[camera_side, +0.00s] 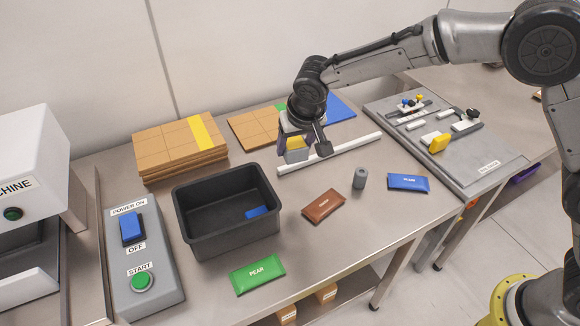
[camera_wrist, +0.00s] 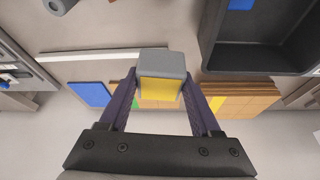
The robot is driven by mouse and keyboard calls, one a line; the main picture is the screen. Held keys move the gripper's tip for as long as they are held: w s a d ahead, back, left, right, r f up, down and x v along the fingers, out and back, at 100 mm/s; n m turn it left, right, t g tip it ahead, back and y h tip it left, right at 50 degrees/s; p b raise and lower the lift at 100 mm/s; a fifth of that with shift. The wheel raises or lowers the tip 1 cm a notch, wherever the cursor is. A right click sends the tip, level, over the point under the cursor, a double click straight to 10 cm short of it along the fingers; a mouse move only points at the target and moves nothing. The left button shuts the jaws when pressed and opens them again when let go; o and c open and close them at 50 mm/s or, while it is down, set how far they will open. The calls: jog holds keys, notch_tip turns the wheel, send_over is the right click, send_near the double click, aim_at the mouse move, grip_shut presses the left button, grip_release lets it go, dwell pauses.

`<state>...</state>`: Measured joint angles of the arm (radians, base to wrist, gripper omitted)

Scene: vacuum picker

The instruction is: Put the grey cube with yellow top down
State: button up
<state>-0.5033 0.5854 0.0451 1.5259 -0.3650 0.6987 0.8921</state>
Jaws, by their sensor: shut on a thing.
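The grey cube with yellow top (camera_side: 296,154) is between the fingers of my gripper (camera_side: 298,148) in the side view. In the wrist view the cube (camera_wrist: 161,72) shows a grey face and a yellow face, and both purple fingers of my gripper (camera_wrist: 160,88) press on its sides. My gripper is shut on it. In the side view the cube is at the left end of the white strip, right of the black bin; I cannot tell whether it touches the table.
The black bin (camera_side: 183,218) holds a blue packet (camera_side: 256,211). Stacked wooden boards (camera_side: 165,150) stand behind. A brown packet (camera_side: 323,206), grey cylinder (camera_side: 360,178), blue packet (camera_side: 408,182) and green packet (camera_side: 257,274) lie in front. A white strip (camera_side: 340,150) crosses the table.

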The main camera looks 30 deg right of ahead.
jog(key=shift+s+d+f, duration=0.1)
jog(key=shift+s+f, duration=0.1)
jog(key=s+d+n, duration=0.1)
jog(key=s+d, duration=0.2)
jog(key=s, duration=2.3)
jog(key=shift+n+y, duration=0.3)
jog(key=w+a+f, duration=0.5)
jog(key=w+f, duration=0.1)
jog(key=w, duration=0.1)
jog(key=w+a+f, duration=0.3)
jog(key=shift+w+a, duration=0.3)
jog(key=shift+w, duration=0.1)
jog(key=shift+w+a+f, duration=0.1)
jog(key=shift+f, duration=1.55)
